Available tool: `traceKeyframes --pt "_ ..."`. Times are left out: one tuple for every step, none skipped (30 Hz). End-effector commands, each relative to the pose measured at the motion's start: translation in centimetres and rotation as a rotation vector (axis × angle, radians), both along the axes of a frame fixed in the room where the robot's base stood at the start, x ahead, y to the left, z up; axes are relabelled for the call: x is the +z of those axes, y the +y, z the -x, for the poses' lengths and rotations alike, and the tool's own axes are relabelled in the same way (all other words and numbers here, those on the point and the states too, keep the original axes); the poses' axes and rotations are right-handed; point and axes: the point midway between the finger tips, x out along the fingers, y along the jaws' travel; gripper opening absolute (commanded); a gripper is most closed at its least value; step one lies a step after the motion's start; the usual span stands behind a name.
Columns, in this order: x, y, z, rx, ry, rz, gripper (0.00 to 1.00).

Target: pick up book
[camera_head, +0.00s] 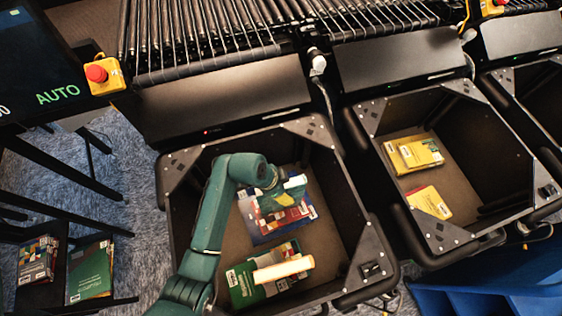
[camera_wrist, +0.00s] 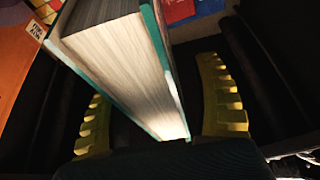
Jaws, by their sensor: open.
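In the wrist view, a thick book (camera_wrist: 118,75) with pale page edges and a thin teal cover stands between the two yellow ribbed fingers of my gripper (camera_wrist: 157,82). The fingers are open, with dark gaps on both sides of the book. In the head view, my gripper (camera_head: 272,196) is low inside the near black bin, over a teal, white and yellow book (camera_head: 296,186). My wrist hides part of this book. A red and blue book (camera_head: 290,222) lies partly under it.
The black bin (camera_head: 345,215) has high walls around my arm. A second bin (camera_head: 480,140) at the right holds several yellow books (camera_head: 414,153). Rollers (camera_head: 200,35) run behind. A shelf at the left holds more books (camera_head: 90,271).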

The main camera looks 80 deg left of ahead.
Motion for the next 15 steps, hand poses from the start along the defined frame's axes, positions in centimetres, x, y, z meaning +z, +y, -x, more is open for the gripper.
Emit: traceKeyframes --pt "0.01 -0.01 0.02 0.000 0.000 0.000 0.65" --pt "0.01 -0.01 0.02 0.000 0.000 0.000 0.65" --pt "0.00 -0.01 0.02 0.000 0.000 0.000 0.65" --pt "-0.01 -0.02 0.03 0.000 0.000 0.000 0.65" --pt "-0.03 -0.02 0.02 0.000 0.000 0.001 0.65" --pt "-0.08 -0.02 0.03 0.001 0.000 0.001 0.65" --pt "-0.11 -0.03 0.03 0.001 0.001 0.001 0.65" --pt "-0.15 -0.03 0.03 0.001 0.001 0.001 0.65" --pt "-0.22 -0.03 0.03 0.001 0.000 0.001 0.65" --pt "-0.26 -0.03 0.03 0.001 0.000 0.001 0.65" --pt "-0.32 -0.03 0.03 0.001 0.000 0.001 0.65" --pt "-0.38 -0.03 0.02 0.001 0.000 0.001 0.65" --pt "-0.42 -0.03 0.03 0.001 0.000 0.001 0.65" --pt "-0.46 -0.03 0.02 0.001 0.000 0.001 0.65" --pt "-0.49 -0.03 0.03 0.001 0.000 0.001 0.65"
